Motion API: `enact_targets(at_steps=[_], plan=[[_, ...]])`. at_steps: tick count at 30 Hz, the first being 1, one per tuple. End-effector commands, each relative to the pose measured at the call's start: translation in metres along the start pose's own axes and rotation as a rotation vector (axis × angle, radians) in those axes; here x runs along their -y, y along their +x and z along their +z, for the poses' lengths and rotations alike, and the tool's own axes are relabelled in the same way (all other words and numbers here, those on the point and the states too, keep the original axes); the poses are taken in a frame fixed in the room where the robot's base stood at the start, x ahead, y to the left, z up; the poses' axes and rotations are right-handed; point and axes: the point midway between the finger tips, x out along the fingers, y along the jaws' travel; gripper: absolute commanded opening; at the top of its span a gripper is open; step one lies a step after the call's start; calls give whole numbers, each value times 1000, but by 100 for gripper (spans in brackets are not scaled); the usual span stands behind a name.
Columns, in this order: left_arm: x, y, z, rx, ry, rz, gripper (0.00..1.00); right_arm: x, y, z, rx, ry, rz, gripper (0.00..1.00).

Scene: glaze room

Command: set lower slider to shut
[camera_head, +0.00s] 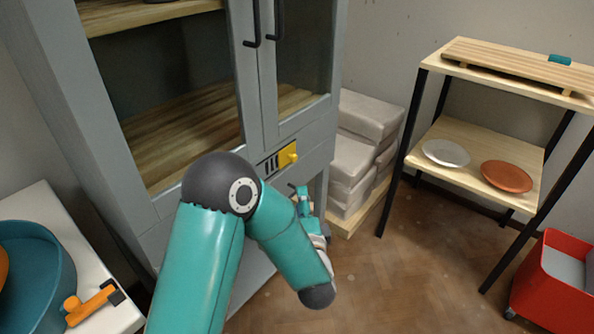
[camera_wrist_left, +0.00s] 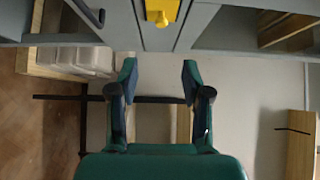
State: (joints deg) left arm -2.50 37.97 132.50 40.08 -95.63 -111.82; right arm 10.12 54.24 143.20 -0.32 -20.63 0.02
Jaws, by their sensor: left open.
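The slider (camera_head: 288,155) is a yellow plate with a knob, set beside dark slots on the grey cabinet's (camera_head: 304,126) front, below the glass doors. It also shows at the top edge of the left wrist view (camera_wrist_left: 161,10), partly cut off. My left gripper (camera_head: 301,191) is below the slider in the head view, small and partly hidden by my arm. In the left wrist view its two fingers (camera_wrist_left: 159,70) are apart with nothing between them, and the slider lies beyond the tips without touching. My right gripper is not in view.
Wrapped pale blocks (camera_head: 352,158) are stacked right of the cabinet. A wooden shelf rack (camera_head: 450,135) holds a white plate (camera_head: 446,152) and a terracotta plate (camera_head: 507,176). A red cart (camera_head: 552,285) is at lower right. Black door handles (camera_head: 252,25) hang above the slider.

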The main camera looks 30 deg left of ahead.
Motion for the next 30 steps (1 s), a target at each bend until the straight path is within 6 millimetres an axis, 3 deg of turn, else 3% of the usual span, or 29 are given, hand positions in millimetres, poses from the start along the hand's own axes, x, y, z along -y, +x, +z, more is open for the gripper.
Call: enact_targets(at_steps=[8, 21, 30], plan=[[0, 41, 4, 8, -4, -2, 48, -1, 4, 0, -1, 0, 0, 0], [0, 133, 4, 7, -1, -1, 48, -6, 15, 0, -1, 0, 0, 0], [1, 162, 4, 5, 0, 0, 48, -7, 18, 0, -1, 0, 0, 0]])
